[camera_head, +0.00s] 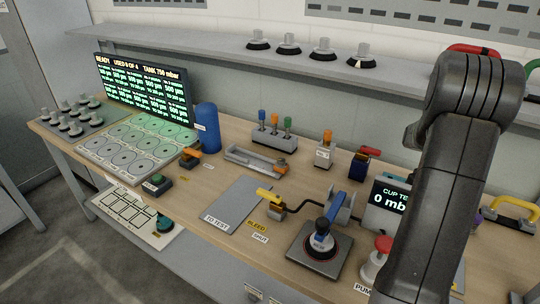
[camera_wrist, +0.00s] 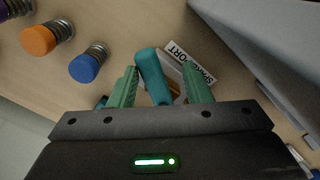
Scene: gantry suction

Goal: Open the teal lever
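The teal lever (camera_wrist: 151,72) shows in the wrist view as a rounded handle between my gripper's two green fingers. My gripper (camera_wrist: 160,68) is open, with one finger on each side of the handle. The left finger is close to the handle, and a wider gap shows on the right; I cannot tell whether any finger touches it. The lever's lower end is partly hidden by my gripper body. A white label (camera_wrist: 190,66) ending in "PORT" lies just behind it. In the head view my arm hides the gripper and the lever.
In the wrist view, an orange cup (camera_wrist: 38,41) and a blue cup (camera_wrist: 84,68) with springs stand to the left, and a grey block (camera_wrist: 262,50) is on the right. In the head view, a red-knobbed part (camera_head: 383,244) and a display (camera_head: 388,197) stand beside my arm.

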